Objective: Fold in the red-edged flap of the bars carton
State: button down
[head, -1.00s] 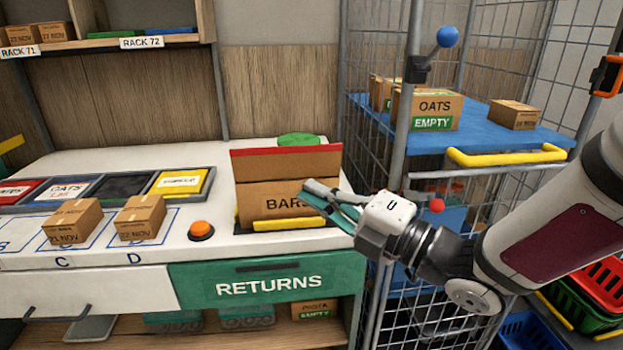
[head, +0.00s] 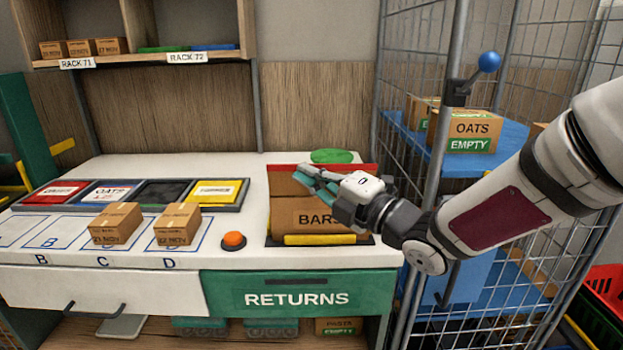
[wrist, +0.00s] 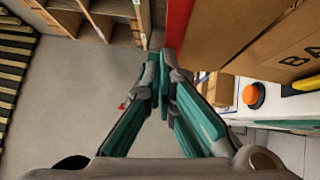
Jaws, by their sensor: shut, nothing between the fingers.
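The bars carton (head: 300,217) stands upright on the white counter, its front marked BARS. Its red-edged flap (head: 285,184) stands up above the carton body, with the red strip along its top. My gripper (head: 307,174) is shut and empty. In the head view its fingers overlap the middle of the flap, close to the red edge, and hide part of it. In the wrist view the shut fingertips (wrist: 162,68) are beside the red edge (wrist: 178,28) and brown board of the carton (wrist: 245,50). I cannot tell whether they touch.
A yellow bar (head: 320,240) lies along the carton's front foot. An orange button (head: 233,240) and two small boxes (head: 115,223) are to its left. A green disc (head: 332,156) lies behind. A wire cage (head: 430,60) with a blue shelf stands at the right.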

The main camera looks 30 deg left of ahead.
jog(key=shift+r, duration=0.15)
jog(key=shift+w+a+r+m+p, duration=0.1)
jog(key=shift+w+m+p, duration=0.1)
jog(key=shift+m+p, duration=0.15)
